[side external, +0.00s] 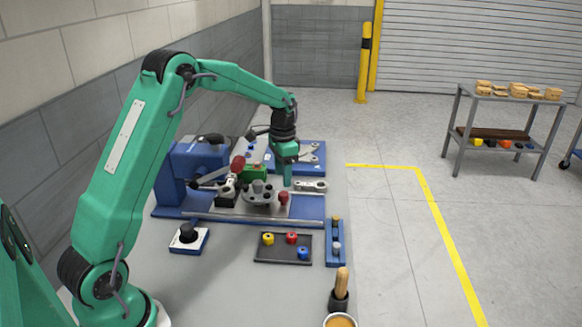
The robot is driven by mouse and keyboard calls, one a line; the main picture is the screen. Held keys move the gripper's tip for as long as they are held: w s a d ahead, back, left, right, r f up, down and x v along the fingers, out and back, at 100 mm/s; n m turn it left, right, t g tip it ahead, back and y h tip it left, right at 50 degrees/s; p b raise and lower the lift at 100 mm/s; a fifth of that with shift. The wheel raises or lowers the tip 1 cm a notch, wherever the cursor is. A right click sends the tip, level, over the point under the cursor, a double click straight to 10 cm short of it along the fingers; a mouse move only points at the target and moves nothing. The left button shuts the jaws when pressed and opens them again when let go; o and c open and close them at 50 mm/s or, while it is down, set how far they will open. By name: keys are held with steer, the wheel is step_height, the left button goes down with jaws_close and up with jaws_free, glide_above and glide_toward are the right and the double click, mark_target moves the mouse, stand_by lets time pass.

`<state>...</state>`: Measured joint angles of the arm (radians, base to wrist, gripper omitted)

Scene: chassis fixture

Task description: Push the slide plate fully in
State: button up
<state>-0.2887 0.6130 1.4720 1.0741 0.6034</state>
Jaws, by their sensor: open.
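The blue chassis fixture (172,196) stands on the grey table below my arm. A flat grey plate (225,211), which looks like the slide plate, lies on the fixture's front part. It carries a round grey part and a small red knob (283,197) near its right end. My gripper (287,183) points down just behind the red knob, by the right side of the fixture. It is open, with nothing seen between its fingers. The fingertips are small here, and I cannot tell whether they touch the plate. How far in the plate sits is unclear.
A red-handled clamp (237,164) and a green block (254,173) stand left of my gripper. A dark tray (262,257) with coloured pieces, a blue rack (333,256) and a black-based switch (188,236) lie in front. A wooden-handled tool (342,282) stands nearer.

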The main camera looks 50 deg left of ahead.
mark_target(283, 193)
steer(key=shift+d+f, duration=0.1)
steer(key=shift+f, duration=3)
steer(key=shift+c, duration=0.2)
jaws_close()
